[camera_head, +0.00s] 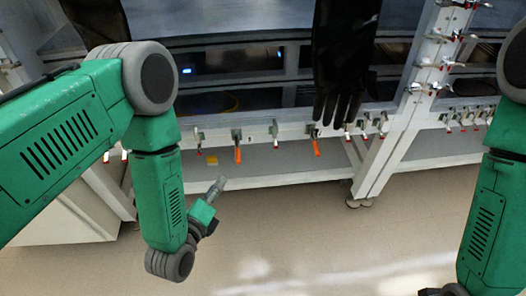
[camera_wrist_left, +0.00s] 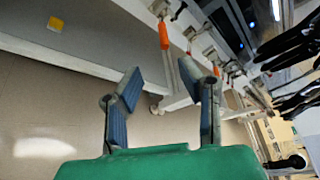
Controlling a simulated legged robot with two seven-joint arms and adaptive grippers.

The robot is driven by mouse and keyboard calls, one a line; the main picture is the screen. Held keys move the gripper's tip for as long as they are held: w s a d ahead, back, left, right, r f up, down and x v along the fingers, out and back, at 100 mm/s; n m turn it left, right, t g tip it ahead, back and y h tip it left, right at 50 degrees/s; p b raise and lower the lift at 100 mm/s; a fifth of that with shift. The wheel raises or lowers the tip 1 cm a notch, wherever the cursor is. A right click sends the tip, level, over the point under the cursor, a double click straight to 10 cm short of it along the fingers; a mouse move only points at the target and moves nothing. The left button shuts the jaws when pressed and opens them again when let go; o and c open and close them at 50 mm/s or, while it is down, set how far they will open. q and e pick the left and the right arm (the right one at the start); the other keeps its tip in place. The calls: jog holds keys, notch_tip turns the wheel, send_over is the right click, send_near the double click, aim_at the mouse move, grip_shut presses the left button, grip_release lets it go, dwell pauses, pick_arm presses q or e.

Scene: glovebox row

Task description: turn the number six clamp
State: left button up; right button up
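A row of toggle clamps runs along the white lower rail of the glovebox frame. Two have larger orange handles hanging down: a left orange-handled clamp (camera_head: 237,153) and a right orange-handled clamp (camera_head: 315,146). Others, such as a red-tipped clamp (camera_head: 275,134), are smaller. I can read no numbers, so I cannot tell which is number six. My left gripper (camera_head: 220,184) is in front of and below the rail, apart from the clamps. In the left wrist view the left gripper (camera_wrist_left: 168,84) is open and empty, with an orange handle (camera_wrist_left: 164,35) beyond it. My right gripper is out of view.
A black glove (camera_head: 342,70) hangs over the rail beside the right orange-handled clamp. A slanted white post (camera_head: 405,125) with more clamps stands right. The floor in front is clear.

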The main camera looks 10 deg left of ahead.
aim_at(237, 154)
pick_arm(q)
jog(key=b+x, duration=0.1)
jog(key=x, duration=0.3)
jog(key=b+x, duration=0.1)
jog(key=x, duration=0.4)
jog(key=b+x, duration=0.1)
jog(key=x, duration=0.3)
jog(key=shift+w+d+r, duration=0.1)
jog(key=shift+w+d, duration=0.2)
jog(key=shift+d, duration=0.05)
jog(key=shift+w+a, duration=0.1)
